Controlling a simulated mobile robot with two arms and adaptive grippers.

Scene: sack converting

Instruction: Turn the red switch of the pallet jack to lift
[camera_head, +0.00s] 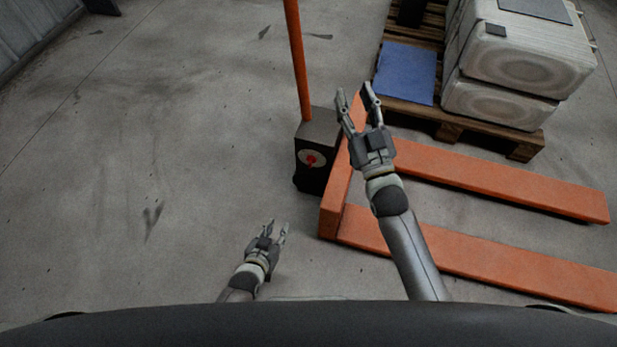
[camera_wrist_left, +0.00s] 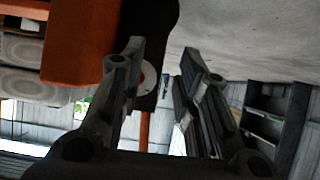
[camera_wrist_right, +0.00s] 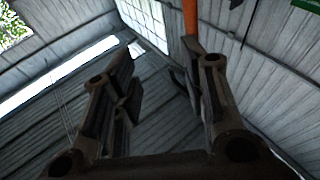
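The red switch (camera_head: 311,159) sits on a pale round plate on the side of the black housing (camera_head: 319,131) of the orange pallet jack (camera_head: 470,181). My left gripper (camera_head: 278,226) is open and empty, below and left of the switch in the head view, apart from it. In the left wrist view the pale switch plate (camera_wrist_left: 149,78) shows partly, hidden by one finger of the left gripper (camera_wrist_left: 160,58). My right gripper (camera_head: 357,92) is open and empty, right of the housing in the head view; its fingers (camera_wrist_right: 162,62) also show spread in the right wrist view.
The jack's orange handle (camera_head: 298,60) rises from the housing. Its two forks extend to the right. A wooden pallet (camera_head: 450,122) with pale stacked sacks (camera_head: 525,60) and a blue sheet (camera_head: 406,72) stands behind. The floor on the left is clear.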

